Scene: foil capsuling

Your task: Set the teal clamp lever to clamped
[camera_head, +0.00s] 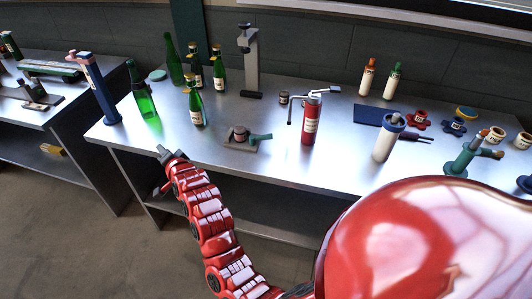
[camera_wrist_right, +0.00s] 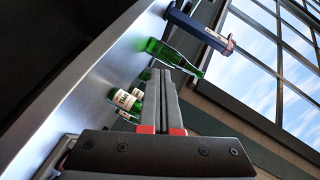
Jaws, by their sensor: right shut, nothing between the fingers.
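A small clamp on a flat base (camera_head: 240,138) sits on the metal bench, with a dark round piece in it. Its teal lever (camera_head: 261,137) points out to the right of the base and looks low and roughly level. I cannot tell the lever's exact setting at this size. My right gripper (camera_head: 163,151) is at the bench's front edge, left of the clamp and well apart from it. In the right wrist view its fingers (camera_wrist_right: 163,88) are shut with nothing between them. The clamp does not show in that view. My left gripper is not in view.
A green bottle (camera_head: 143,97) and a blue post device (camera_head: 96,88) stand behind and left of my right gripper. Several labelled bottles (camera_head: 196,106) stand behind the clamp. A red cylinder with a lever (camera_head: 311,120) stands to its right. The bench just left of the clamp is clear.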

